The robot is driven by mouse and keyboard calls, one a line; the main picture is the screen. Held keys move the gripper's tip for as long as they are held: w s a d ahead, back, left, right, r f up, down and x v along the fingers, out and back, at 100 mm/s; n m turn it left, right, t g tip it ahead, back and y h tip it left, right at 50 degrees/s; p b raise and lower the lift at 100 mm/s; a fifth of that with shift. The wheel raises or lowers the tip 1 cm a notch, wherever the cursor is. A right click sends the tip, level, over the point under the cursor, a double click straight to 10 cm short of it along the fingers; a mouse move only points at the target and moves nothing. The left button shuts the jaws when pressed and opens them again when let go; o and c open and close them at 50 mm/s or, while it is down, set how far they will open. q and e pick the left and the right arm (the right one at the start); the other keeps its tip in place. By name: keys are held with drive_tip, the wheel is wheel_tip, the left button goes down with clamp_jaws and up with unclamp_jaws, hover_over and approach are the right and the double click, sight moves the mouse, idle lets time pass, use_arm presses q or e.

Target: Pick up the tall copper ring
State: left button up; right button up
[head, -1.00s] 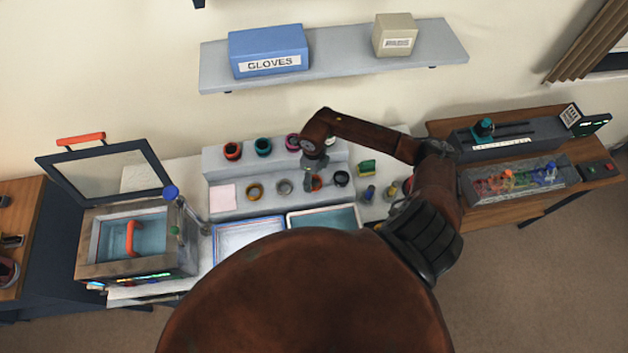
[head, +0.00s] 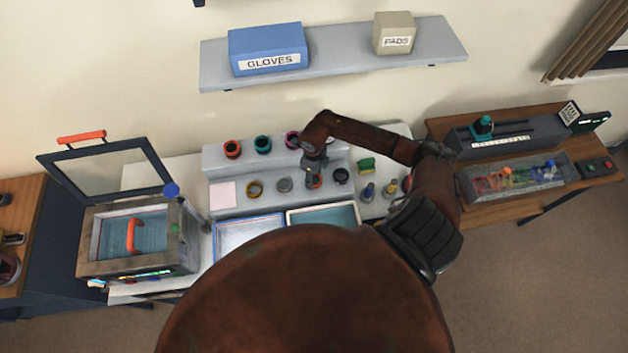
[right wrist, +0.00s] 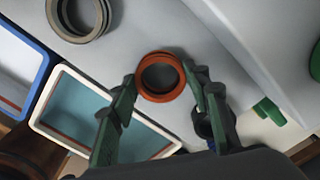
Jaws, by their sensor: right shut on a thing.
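The copper ring (right wrist: 148,91) is orange-brown and sits upright between the two fingers of my right gripper (right wrist: 158,74) in the right wrist view. The gripper is shut on it, with a fingertip on either side. In the head view the right gripper (head: 314,178) is over the lower step of the grey stand (head: 236,208), and a bit of the copper ring (head: 316,184) shows under it. Whether the ring touches the step is hard to tell. My left gripper is not in view.
A grey ring (head: 284,185) and a brass ring (head: 254,189) stand to the left, a black ring (head: 341,176) close to the right. Red (head: 232,149) and teal (head: 263,144) rings are on the upper step. A white-rimmed tray (head: 293,219) lies in front.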

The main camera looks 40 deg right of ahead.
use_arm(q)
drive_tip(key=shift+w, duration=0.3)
use_arm(e)
drive_tip(key=shift+c, duration=1)
drive_tip(key=shift+r, duration=0.1)
